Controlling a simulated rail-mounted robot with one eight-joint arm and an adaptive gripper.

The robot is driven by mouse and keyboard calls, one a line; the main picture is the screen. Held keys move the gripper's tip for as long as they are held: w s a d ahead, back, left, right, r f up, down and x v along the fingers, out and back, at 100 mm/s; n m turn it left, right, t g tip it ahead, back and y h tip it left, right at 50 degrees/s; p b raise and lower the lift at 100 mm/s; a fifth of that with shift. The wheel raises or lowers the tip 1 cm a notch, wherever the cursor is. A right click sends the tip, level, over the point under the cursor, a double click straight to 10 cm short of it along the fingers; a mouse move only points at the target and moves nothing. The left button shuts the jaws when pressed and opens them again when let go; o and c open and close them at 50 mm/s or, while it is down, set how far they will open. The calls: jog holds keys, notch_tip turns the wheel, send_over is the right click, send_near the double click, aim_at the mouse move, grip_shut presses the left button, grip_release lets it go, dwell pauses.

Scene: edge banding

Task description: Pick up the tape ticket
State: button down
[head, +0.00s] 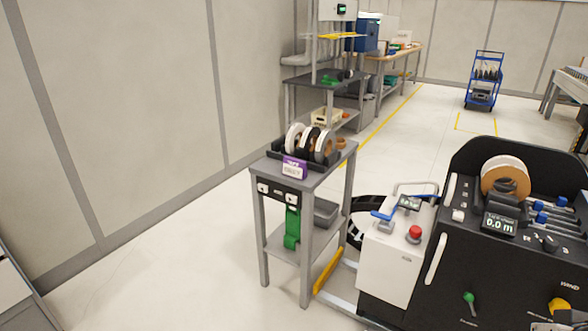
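A small card, purple on top with a white lower part and dark print (293,168), stands at the front edge of the small grey side table (318,178). It looks like the tape ticket, but its print is too small to read surely. It leans against or stands just in front of a black rack (264,168) that holds several tape rolls in white, black and brown (311,142). I cannot see my gripper in the head view.
Right of the table stand a white cabinet (385,262) with a red button and a black machine (440,260) with a tape roll and a display reading 0.0 m. Green strap (292,228) hangs under the tabletop. Floor left of the table is clear.

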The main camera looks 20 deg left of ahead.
grip_release()
dwell(0.5)
